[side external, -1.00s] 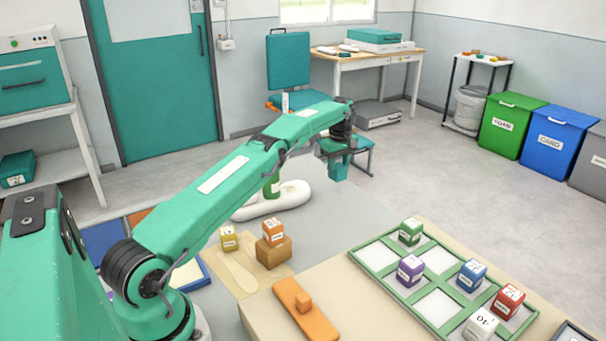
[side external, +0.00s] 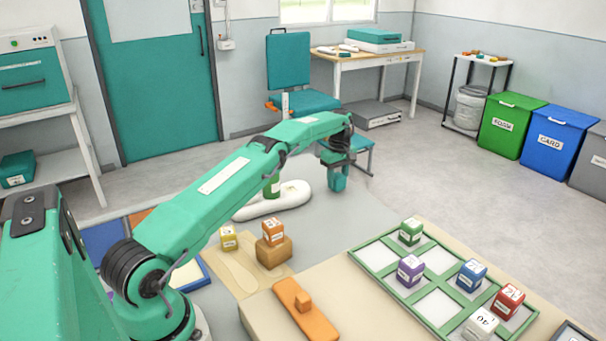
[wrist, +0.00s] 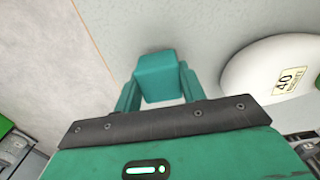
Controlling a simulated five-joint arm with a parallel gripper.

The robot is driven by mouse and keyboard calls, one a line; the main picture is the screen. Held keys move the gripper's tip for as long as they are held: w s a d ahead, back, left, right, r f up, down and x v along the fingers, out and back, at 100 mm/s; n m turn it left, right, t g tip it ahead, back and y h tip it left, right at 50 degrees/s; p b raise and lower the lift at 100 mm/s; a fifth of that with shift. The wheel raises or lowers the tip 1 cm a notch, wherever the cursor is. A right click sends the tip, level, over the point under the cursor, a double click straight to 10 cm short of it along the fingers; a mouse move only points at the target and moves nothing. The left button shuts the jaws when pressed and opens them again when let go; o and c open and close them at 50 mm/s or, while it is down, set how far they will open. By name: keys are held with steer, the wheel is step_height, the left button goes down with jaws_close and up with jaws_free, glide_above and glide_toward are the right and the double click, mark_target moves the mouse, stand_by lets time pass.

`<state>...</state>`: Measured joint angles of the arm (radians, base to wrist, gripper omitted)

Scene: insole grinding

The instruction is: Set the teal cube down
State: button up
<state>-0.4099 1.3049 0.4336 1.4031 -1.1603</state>
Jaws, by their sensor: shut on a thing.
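My gripper (side external: 337,172) is at the end of my outstretched arm, above the grey surface and beyond the white form. In the wrist view its two teal fingers (wrist: 157,88) stand on either side of the teal cube (wrist: 155,70) and are shut on it. The cube shows a plain top face there, with grey speckled surface around it. In the side view the cube (side external: 337,184) hangs below the gripper and blends with the teal fingers. I cannot tell how far its underside is from the surface.
A white rounded form (side external: 275,206) lies near my gripper; its "40" label shows in the wrist view (wrist: 285,65). A green-framed tray (side external: 402,297) holds several coloured cubes and some empty cells.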

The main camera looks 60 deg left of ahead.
mark_target(338, 176)
steer(key=shift+f, duration=0.6)
stand_by(0.3)
steer(key=o, duration=1)
steer(key=shift+r, duration=0.15)
steer(key=shift+r, duration=3.75)
